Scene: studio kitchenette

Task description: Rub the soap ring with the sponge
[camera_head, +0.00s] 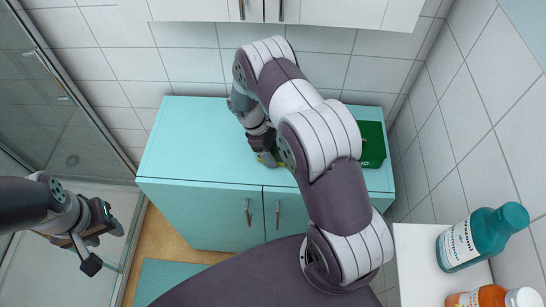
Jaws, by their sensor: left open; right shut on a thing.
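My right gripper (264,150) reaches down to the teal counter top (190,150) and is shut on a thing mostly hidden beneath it. A small yellowish edge shows there, low at the counter surface; it looks like the sponge (266,160). I cannot tell whether it touches the counter. I see no soap ring; the gripper and arm cover part of the top. My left gripper (106,244) is open and empty, in the air to the left, away from the counter.
A green box (372,146) stands at the counter's right end, partly behind my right arm. A teal bottle (478,238) and an orange bottle (480,298) stand on a white surface (415,265) at lower right. A glass shower enclosure (60,110) is at left. The counter's left part is clear.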

